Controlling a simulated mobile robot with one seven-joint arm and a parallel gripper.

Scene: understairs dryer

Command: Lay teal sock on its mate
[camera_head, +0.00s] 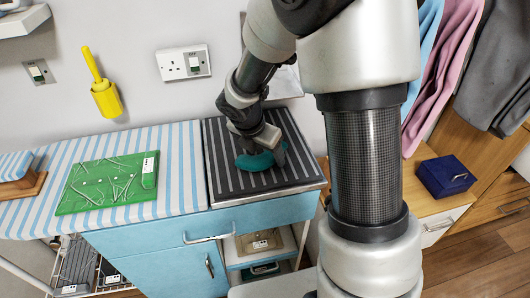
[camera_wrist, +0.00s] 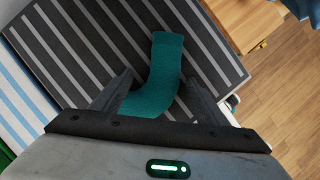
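A teal sock (camera_head: 253,161) lies on the dark grey striped mat (camera_head: 225,183) at the right end of the counter. In the wrist view the sock (camera_wrist: 166,58) runs from beyond the fingertips back between the fingers, and its near end is hidden by my gripper's body. My gripper (camera_wrist: 158,80) is over it, fingers apart on either side of the sock, with a visible gap on the left. In the head view my gripper (camera_head: 266,145) hides part of the sock. I cannot make out a second teal sock as a separate piece.
A green board (camera_head: 90,201) with thin wires lies on the blue-striped cloth (camera_head: 180,165) to the left. A yellow holder (camera_head: 106,97) hangs on the wall. A dark blue box (camera_head: 445,176) stands on the wooden unit at right. Clothes hang at upper right.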

